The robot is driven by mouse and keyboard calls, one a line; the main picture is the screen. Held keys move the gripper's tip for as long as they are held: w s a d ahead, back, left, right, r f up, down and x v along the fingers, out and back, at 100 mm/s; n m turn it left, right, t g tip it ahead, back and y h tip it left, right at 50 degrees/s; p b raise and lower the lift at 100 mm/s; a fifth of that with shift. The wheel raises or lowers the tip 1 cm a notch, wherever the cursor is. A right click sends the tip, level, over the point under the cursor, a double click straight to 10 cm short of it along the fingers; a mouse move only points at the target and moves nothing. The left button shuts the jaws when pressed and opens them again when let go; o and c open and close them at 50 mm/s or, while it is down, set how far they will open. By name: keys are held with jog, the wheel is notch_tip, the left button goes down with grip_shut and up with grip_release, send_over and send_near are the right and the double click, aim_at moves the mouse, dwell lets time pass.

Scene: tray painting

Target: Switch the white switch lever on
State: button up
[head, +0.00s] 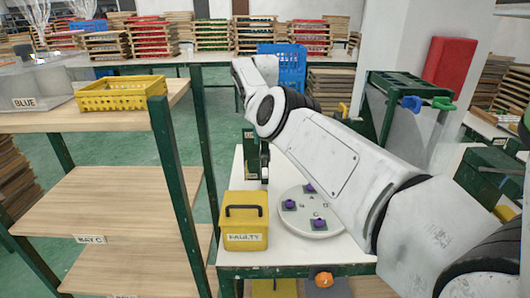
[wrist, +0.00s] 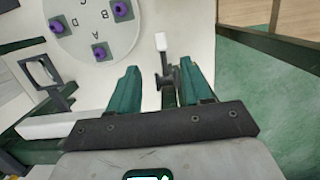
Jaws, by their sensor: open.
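The white switch lever (wrist: 161,42) shows in the wrist view, with a white tip on a thin dark stem. It stands in the gap between the two green fingers of my gripper (wrist: 159,66), its white tip reaching past the fingertips. The fingers are apart, with visible space on both sides of the lever; I see no clear contact. The lever's base is partly hidden by the gripper.
A round white plate (head: 316,222) with purple knobs on green squares lies on the worktable; it also shows in the wrist view (wrist: 78,44). A yellow box marked FAULTY (head: 243,222) stands left of it. A wooden shelf (head: 100,113) with a yellow crate (head: 120,94) is at left.

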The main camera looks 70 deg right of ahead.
jog(key=shift+d+r, duration=0.15)
jog(key=shift+r, duration=0.9)
jog(key=shift+f, duration=0.1)
